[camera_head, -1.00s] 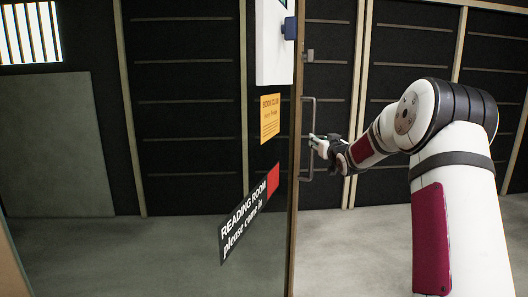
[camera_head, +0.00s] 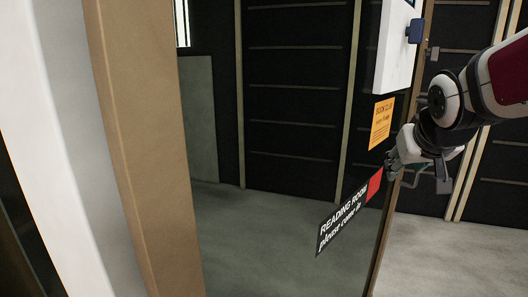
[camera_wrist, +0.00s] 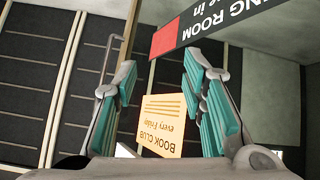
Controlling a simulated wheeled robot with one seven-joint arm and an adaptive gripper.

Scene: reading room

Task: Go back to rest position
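My gripper (camera_head: 393,165) is in front of the glass door (camera_head: 280,225), close to its right edge and beside the red end of the door sign. In the wrist view my gripper (camera_wrist: 160,85) is open, with its teal-padded fingers apart and nothing between them but the view of the door behind. In the head view my arm hides the handle area.
The reading room sign (camera_head: 343,218) and yellow book club notice (camera_head: 382,122) are on the glass. A white box (camera_head: 398,45) is above them. A wooden post (camera_head: 145,150) stands close at left. Dark panelled walls (camera_head: 295,100) lie behind. Grey floor (camera_head: 430,250) is clear at lower right.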

